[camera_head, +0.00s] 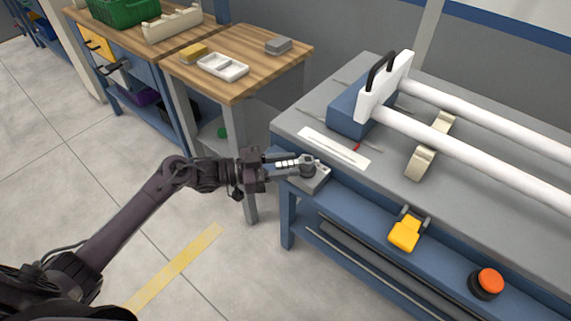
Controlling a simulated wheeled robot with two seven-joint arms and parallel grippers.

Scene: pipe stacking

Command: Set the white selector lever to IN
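A small grey box (318,181) sits at the near left corner of the blue-and-grey bench, and I take it for the selector's housing. My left gripper (308,166) reaches in from the left, with its fingertips over this box. The fingers look close together, but their gap is too small to make out. The white selector lever cannot be told apart from the pale fingers at this spot. Its setting and any IN marking cannot be read. Whether the fingers touch the lever is unclear. My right gripper is not in view.
On the bench are a white scale strip (334,148), a white plate with a black handle (385,84), long white pipes (470,146) and a beige support (430,147). A yellow pedal-like part (405,233) and an orange button (490,281) are along the front. A wooden table (245,88) stands behind.

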